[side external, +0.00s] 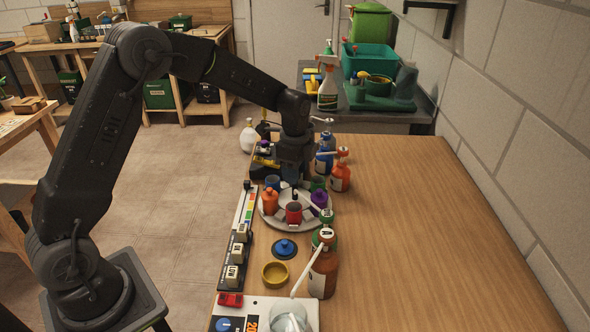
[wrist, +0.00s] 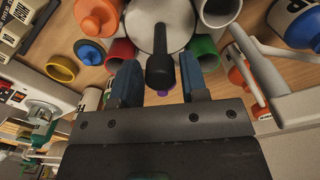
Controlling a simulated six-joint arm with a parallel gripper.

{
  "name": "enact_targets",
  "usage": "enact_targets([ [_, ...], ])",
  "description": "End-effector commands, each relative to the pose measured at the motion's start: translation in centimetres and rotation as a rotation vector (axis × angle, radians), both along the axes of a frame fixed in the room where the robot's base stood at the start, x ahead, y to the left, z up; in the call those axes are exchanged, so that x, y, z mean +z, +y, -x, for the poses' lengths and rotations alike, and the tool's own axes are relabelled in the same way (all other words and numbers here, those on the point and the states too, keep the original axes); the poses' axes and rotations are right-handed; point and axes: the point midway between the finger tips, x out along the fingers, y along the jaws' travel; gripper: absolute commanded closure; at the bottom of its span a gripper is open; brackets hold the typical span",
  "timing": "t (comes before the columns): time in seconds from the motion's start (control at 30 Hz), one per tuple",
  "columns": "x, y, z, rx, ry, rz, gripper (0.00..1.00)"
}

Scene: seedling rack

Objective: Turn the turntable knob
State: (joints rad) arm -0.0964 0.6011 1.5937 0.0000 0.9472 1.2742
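The turntable (side external: 283,224) is a pale round plate on the wooden bench, with several coloured cups and bottles around its middle, among them a red cup (side external: 293,213) and an orange bottle (side external: 270,202). Its black knob (wrist: 160,68) stands out from the pale hub (wrist: 158,22) in the wrist view. My gripper (side external: 293,180) is above the back part of the turntable in the side view. In the wrist view its two blue-tipped fingers (wrist: 159,77) are apart, one on each side of the knob, with gaps showing. How deep the fingertips reach is unclear.
Amber bottles (side external: 325,272) and pump bottles (side external: 340,175) stand close to the right of the turntable. A blue lid (side external: 285,249) and a yellow ring-shaped dish (side external: 276,273) lie in front. A black strip with blocks (side external: 237,249) runs along the left. The bench's right side is clear.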

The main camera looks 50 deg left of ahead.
Motion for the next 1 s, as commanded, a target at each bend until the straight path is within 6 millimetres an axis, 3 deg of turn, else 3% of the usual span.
enact_targets([
  [0.37,0.05,-0.01,-0.01,0.0,0.0,0.0,0.94],
  [0.67,0.07,-0.01,-0.01,0.042,0.0,0.0,0.94],
  [1.0,0.09,0.0,-0.02,0.271,-0.001,0.0,0.94],
])
